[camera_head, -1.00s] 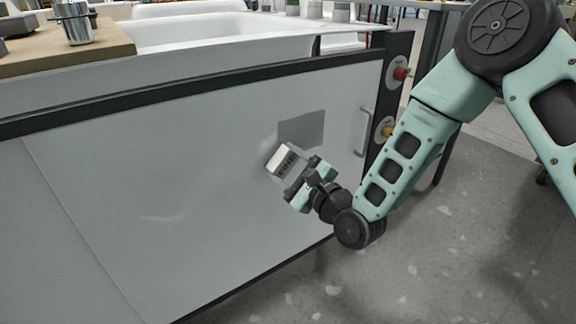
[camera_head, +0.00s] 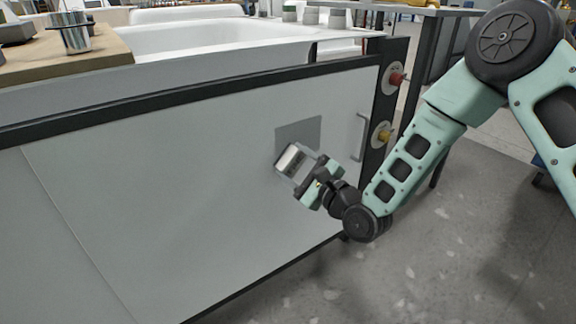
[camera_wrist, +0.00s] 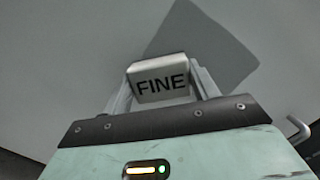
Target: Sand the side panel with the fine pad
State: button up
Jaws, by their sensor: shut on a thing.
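The side panel (camera_head: 170,215) is a large, pale, upright board with a dark frame along its top. A darker grey patch (camera_head: 302,130) lies on its right part and also shows in the wrist view (camera_wrist: 205,45). My gripper (camera_head: 305,172) is shut on the fine pad (camera_head: 289,158), a light block marked "FINE", which the wrist view shows between the fingers (camera_wrist: 160,80). The pad is at the panel, overlapping the patch's lower left edge in the head view. I cannot tell whether its face touches the panel.
A metal handle (camera_head: 361,138) stands out right of the patch. A red knob (camera_head: 397,78) and a yellow knob (camera_head: 384,134) sit on the dark end post. A white tub (camera_head: 190,40) and a wooden board (camera_head: 60,50) with a metal cup are above.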

aim_at(270, 160)
jog(key=w+d, duration=0.1)
jog(key=w+d+p, duration=0.1)
jog(key=d, duration=0.1)
jog(key=shift+w+d, duration=0.2)
dwell(0.3)
jog(key=shift+a, duration=0.1)
jog(key=shift+s+a+p, duration=0.15)
jog(key=shift+s+a, duration=0.4)
jog(key=shift+a, duration=0.25)
jog(key=shift+s+a+p, duration=0.15)
jog(key=shift+s+a, duration=0.4)
jog(key=shift+a, duration=0.25)
jog(key=shift+s+a+r, duration=0.1)
jog(key=shift+s+a, duration=0.4)
jog(key=shift+a, duration=0.4)
jog(key=shift+s+a, duration=0.5)
jog(key=shift+a, duration=0.4)
jog(key=shift+c, duration=0.2)
jog(key=shift+r+p+v, duration=0.15)
jog(key=shift+p+v, duration=0.05)
jog(key=shift+v, duration=1.3)
jog(key=shift+r+p+v, duration=0.2)
jog(key=shift+v, duration=1.35)
jog(key=shift+s+f, duration=0.1)
